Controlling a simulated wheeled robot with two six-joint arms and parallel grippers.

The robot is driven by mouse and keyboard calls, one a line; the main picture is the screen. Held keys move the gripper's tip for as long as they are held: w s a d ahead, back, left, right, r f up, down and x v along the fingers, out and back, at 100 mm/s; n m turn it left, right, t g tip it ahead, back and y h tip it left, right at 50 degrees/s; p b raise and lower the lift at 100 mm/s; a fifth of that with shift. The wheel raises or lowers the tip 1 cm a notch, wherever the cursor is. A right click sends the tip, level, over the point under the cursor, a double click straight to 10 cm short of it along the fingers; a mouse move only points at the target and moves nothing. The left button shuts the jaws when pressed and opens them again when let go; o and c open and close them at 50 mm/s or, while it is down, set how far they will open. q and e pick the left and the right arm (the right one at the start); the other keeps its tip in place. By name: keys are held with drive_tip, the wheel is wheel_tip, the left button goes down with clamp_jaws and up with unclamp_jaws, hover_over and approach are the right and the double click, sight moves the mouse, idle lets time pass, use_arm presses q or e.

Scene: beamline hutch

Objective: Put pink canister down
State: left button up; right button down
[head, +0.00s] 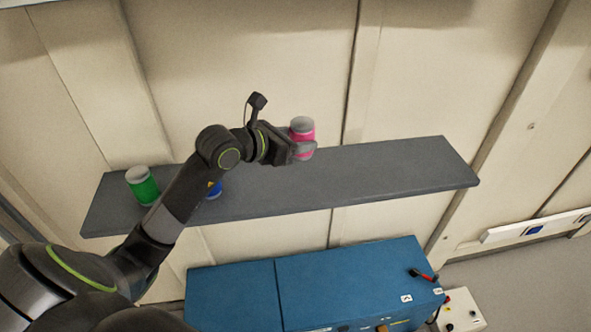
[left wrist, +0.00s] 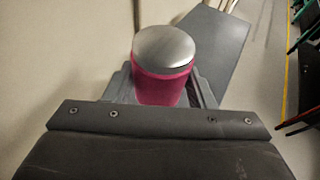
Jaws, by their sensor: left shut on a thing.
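The pink canister (head: 303,134) has a grey lid and is upright in the jaws of my left gripper (head: 301,148). In the left wrist view the pink canister (left wrist: 163,70) sits between the fingers of the left gripper (left wrist: 160,92), which are shut on it. In the head view it overlaps the grey shelf (head: 400,172). The shelf also shows beyond the canister in the left wrist view (left wrist: 215,50). I cannot tell whether the canister's base touches the shelf; the gripper hides part of it. My right gripper is not in view.
A green canister (head: 143,186) stands at the shelf's left end. A blue object (head: 215,190) on the shelf is mostly hidden behind my left arm. The shelf right of the gripper is clear. Below are a blue cabinet (head: 235,297) and a red-and-black tool (head: 424,275) on its top.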

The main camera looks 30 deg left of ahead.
use_arm(q)
drive_tip(key=shift+f+b, duration=2.3)
drive_tip(key=shift+f, duration=1.4)
drive_tip(key=o, duration=0.6)
drive_tip(key=shift+f, duration=0.2)
drive_tip(key=o, duration=0.5)
drive_tip(key=shift+r, duration=0.1)
